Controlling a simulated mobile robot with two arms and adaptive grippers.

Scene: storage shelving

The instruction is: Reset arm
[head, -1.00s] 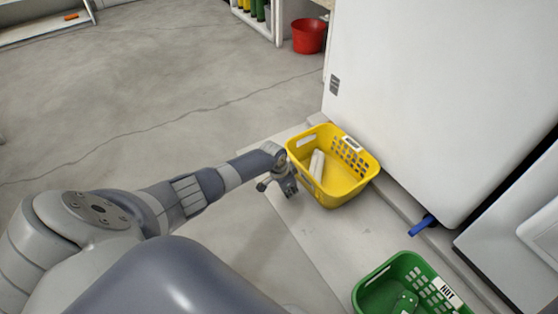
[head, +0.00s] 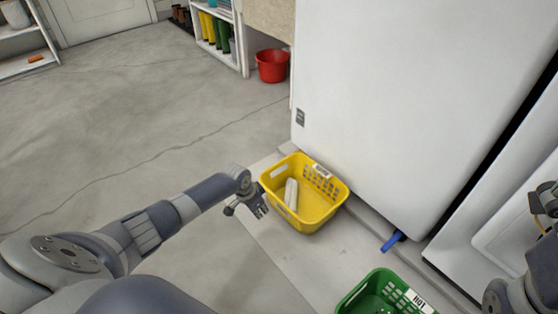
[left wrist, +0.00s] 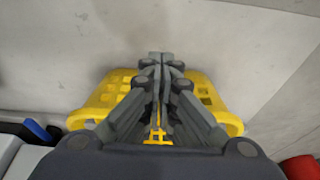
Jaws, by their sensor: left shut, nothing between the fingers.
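My left gripper (head: 258,207) is shut and empty. It hangs just left of the yellow basket (head: 325,217) in the head view. In the left wrist view the closed fingers (left wrist: 160,62) meet at their tips, in front of the yellow basket (left wrist: 88,104), which they partly hide. A whitish, long object (head: 291,194) lies inside the basket. Part of my right arm shows at the right edge of the head view, with what looks like its gripper (head: 545,200) cut off by the frame; its jaws are unclear.
A red bucket (head: 272,67) and shelves (head: 245,40) are farther back. The floor at left is clear.

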